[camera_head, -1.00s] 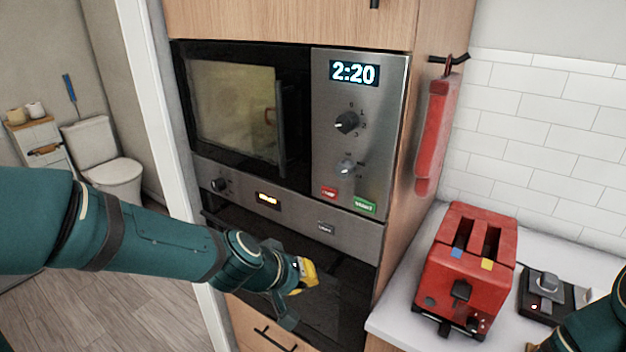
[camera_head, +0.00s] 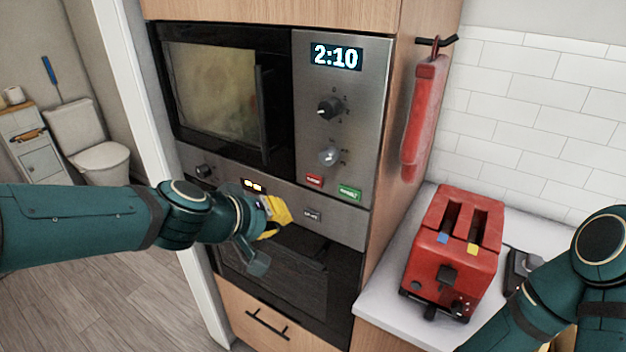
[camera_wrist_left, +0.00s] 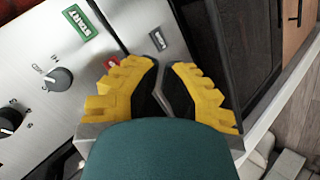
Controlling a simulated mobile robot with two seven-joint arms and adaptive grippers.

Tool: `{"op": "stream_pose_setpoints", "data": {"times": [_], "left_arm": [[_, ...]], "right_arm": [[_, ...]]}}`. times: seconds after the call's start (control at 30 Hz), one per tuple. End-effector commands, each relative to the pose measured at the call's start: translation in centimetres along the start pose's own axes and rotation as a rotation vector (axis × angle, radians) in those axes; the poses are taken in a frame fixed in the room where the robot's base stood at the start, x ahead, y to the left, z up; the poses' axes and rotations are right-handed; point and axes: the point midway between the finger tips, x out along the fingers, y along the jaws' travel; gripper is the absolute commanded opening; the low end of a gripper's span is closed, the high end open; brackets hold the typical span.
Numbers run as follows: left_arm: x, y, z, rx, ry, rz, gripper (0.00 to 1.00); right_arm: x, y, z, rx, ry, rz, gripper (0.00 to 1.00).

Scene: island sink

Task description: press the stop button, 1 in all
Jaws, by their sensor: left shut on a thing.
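The red stop button (camera_head: 314,181) sits low on the microwave's steel control panel, left of the green start button (camera_head: 349,193). In the left wrist view the stop button (camera_wrist_left: 111,62) is partly hidden behind a yellow finger, and the start button (camera_wrist_left: 79,22) is fully visible. My left gripper (camera_head: 277,212) has its yellow fingers close together, in front of the panel strip below the microwave, lower and left of the stop button and apart from it in the picture. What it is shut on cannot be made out. My right gripper is out of view; only its arm shows.
Two knobs (camera_head: 329,108) and a clock reading 2:10 (camera_head: 336,57) are above the buttons. A small grey button (camera_head: 312,215) is on the oven strip below. A red toaster (camera_head: 455,252) stands on the counter at right. A red mitt (camera_head: 424,115) hangs on the cabinet side.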

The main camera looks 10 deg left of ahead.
Motion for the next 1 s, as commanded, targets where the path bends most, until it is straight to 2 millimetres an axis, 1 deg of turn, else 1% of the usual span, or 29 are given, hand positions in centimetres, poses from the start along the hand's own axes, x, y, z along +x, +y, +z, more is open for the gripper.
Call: {"op": "stream_pose_setpoints", "data": {"times": [0.4, 0.5, 0.7, 1.0], "left_arm": [[4.3, 2.3, -2.2, 0.001, -0.003, -0.001, 0.00], [5.1, 2.8, -2.7, 0.002, -0.003, -0.001, 0.00], [6.1, 3.3, -3.2, 0.000, -0.002, 0.000, 0.00], [6.4, 3.4, -3.4, 0.001, 0.000, 0.000, 0.00]], "right_arm": [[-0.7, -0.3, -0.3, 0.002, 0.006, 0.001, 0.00], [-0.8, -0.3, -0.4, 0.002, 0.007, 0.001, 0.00], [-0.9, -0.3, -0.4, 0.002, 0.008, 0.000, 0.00], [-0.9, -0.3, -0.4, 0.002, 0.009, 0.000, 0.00]]}}
